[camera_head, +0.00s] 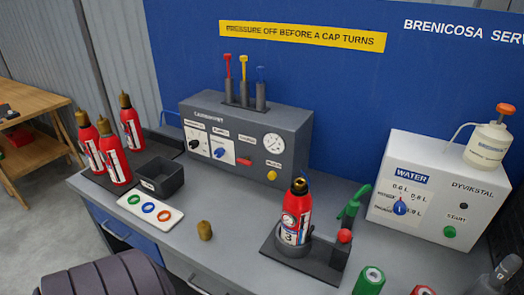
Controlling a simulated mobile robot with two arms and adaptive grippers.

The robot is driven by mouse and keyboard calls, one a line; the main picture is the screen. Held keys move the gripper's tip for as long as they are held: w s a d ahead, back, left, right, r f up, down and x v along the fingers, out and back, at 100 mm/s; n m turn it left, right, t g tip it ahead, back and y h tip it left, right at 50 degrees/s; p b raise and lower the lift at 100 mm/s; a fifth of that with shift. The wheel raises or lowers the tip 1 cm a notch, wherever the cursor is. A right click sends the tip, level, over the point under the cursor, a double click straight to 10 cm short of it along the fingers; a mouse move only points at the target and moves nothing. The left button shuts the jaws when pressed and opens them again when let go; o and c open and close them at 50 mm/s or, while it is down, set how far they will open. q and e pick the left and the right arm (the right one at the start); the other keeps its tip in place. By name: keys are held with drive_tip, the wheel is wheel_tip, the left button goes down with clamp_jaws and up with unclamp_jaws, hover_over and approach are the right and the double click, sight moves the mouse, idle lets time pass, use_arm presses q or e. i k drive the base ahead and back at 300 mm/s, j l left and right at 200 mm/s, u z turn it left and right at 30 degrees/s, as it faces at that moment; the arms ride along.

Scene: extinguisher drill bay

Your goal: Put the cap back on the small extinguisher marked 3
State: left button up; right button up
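The small red extinguisher marked 3 (295,214) stands upright in a dark holder (268,245) on the grey bench. Its top is black with a small orange-yellow part, and no brass cap sits on it. A brass-coloured cap (204,230) stands on the bench top to the left of the holder, apart from it. A green nozzle-like part (352,203) and a red knob (344,236) are at the holder's right side. Neither of my grippers shows in this view.
Several capped extinguishers (113,155) stand on a dark tray at the left. A black bin (158,178) and a ring card (151,212) are nearby. A grey gauge console (245,140) and white water unit (437,188) stand behind. A green can (369,281) is in front.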

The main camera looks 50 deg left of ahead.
sight(296, 217)
drive_tip(key=j+u, duration=0.1)
drive_tip(key=u, duration=1.05)
